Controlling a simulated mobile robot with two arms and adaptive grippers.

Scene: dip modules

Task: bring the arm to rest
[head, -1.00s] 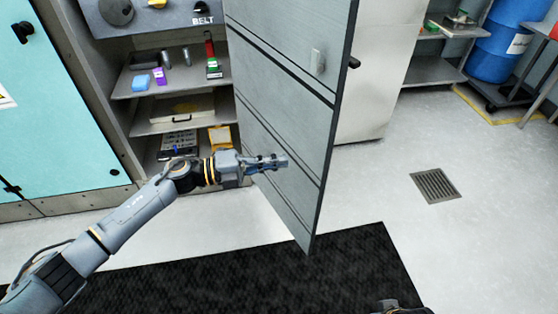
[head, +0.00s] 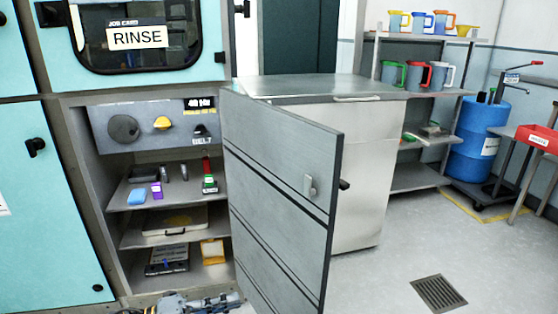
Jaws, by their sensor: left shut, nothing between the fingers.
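My left gripper (head: 228,301) shows at the bottom edge of the head view, below the open cabinet. It is shut and empty, and most of its arm is cut off by the frame. The grey cabinet door (head: 283,190) stands swung open to the right of the gripper. The gripper appears apart from the door, low in front of the cabinet's bottom shelf. My right gripper is not in the frame.
The open cabinet holds shelves (head: 130,201) with small tools and boxes, under a panel of knobs (head: 150,125). A steel counter unit (head: 362,185) stands behind the door. A blue drum (head: 477,150) is at right. Floor around the drain (head: 438,292) is clear.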

